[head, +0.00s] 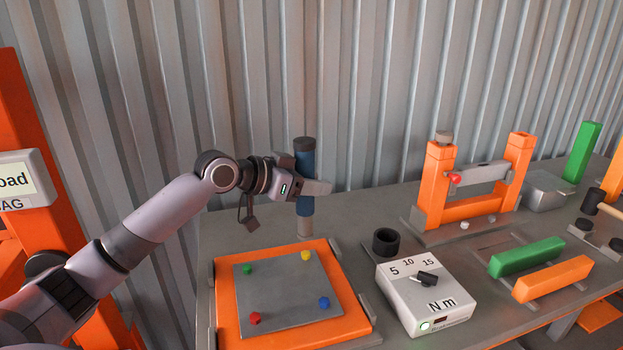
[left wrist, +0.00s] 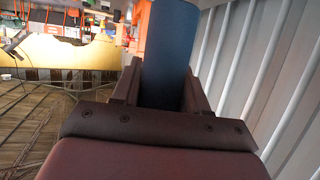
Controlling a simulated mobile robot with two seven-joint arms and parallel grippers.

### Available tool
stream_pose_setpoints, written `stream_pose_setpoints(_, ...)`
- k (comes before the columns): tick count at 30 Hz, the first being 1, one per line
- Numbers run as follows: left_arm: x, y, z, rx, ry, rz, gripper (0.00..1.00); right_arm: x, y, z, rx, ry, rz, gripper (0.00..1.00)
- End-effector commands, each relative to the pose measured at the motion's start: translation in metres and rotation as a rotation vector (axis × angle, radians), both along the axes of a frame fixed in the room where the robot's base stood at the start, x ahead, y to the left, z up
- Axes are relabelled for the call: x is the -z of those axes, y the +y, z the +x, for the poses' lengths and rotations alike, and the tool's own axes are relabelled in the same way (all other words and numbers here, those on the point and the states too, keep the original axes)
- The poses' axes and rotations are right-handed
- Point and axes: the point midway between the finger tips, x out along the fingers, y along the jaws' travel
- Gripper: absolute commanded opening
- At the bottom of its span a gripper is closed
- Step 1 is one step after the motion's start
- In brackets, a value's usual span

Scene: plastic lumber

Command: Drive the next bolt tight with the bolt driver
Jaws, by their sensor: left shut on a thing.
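My left gripper (head: 308,187) is shut on the bolt driver (head: 304,160), a blue upright cylinder with a dark top and a grey lower end. The driver stands upright above the back edge of the orange-framed plate; I cannot tell whether its tip touches anything. In the left wrist view the blue driver body (left wrist: 168,50) sits between the fingers. The grey plate (head: 285,292) carries a green bolt (head: 247,269), a yellow bolt (head: 306,255), a red bolt (head: 255,318) and a blue bolt (head: 324,302), one near each corner. My right gripper is out of view.
A torque box (head: 427,300) marked 5, 10, 15 N m has a black knob and a lit green lamp. A black ring holder (head: 385,242) stands behind it. An orange frame (head: 433,190), a green bar (head: 527,256) and an orange bar (head: 552,278) are to the right. A corrugated wall is behind.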

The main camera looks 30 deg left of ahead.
Motion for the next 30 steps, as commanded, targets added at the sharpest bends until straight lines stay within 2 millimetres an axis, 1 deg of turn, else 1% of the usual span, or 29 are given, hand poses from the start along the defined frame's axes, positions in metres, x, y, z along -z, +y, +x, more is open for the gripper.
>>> stream_pose_setpoints(3, 0.010, 0.000, 0.000, -0.001, -0.004, -0.001, 0.00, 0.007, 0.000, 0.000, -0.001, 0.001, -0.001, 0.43)
stream_pose_setpoints(15, 0.038, 0.000, 0.000, -0.001, -0.005, -0.002, 0.00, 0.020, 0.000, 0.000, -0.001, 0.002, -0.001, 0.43)
stream_pose_setpoints(20, 0.042, 0.000, 0.000, -0.001, -0.005, -0.001, 0.00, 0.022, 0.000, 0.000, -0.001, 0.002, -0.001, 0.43)
stream_pose_setpoints(30, 0.042, 0.000, 0.000, -0.001, -0.005, -0.001, 0.00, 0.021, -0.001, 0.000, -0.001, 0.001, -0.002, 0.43)
